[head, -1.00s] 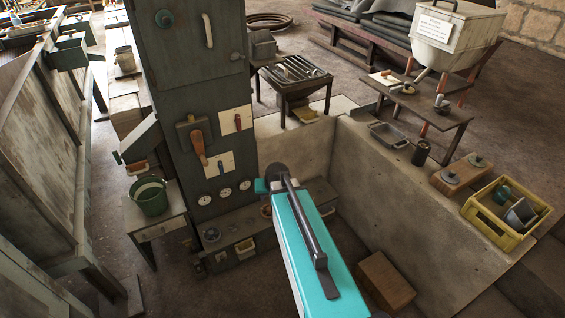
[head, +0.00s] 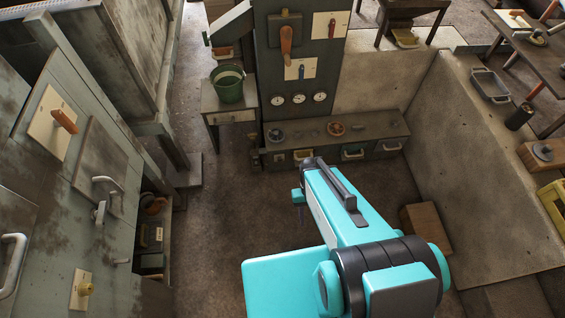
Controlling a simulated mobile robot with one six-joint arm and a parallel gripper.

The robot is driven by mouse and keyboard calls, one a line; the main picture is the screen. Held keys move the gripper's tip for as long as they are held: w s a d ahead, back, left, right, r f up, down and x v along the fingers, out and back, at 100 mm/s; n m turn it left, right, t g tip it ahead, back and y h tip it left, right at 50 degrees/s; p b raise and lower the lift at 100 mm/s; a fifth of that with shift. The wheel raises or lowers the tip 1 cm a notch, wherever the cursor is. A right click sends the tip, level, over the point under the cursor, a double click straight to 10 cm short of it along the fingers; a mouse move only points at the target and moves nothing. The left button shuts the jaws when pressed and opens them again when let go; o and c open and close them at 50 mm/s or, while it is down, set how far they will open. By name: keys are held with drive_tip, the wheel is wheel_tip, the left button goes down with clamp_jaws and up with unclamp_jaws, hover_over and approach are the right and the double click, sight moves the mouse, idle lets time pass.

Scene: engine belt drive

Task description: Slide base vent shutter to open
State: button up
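I cannot pick out a base vent shutter for certain. A grey-green cabinet (head: 95,180) fills the left side, with a square hatch panel (head: 98,160) that has pale handles. A small yellow knob on a cream plate (head: 83,289) sits low on that cabinet. A dark open recess with shelves (head: 152,235) is at its right end. My teal arm reaches forward across the middle. My gripper does not show; the arm's far end hides it or it is out of view.
A low bench (head: 375,132) with small drawers stands behind my arm, below a panel with three gauges (head: 299,99). A table with a green bucket (head: 228,84) is left of it. A concrete wall (head: 480,170) and a wooden box (head: 425,228) lie right. Floor between is clear.

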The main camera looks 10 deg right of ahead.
drive_tip(key=shift+n+g, duration=0.4)
drive_tip(key=shift+g, duration=0.4)
drive_tip(key=s, duration=0.2)
drive_tip(key=s+a, duration=0.1)
drive_tip(key=s+f, duration=0.1)
drive_tip(key=s, duration=0.1)
drive_tip(key=shift+s+a, duration=0.15)
drive_tip(key=shift+s, duration=0.2)
drive_tip(key=shift+c, duration=0.9)
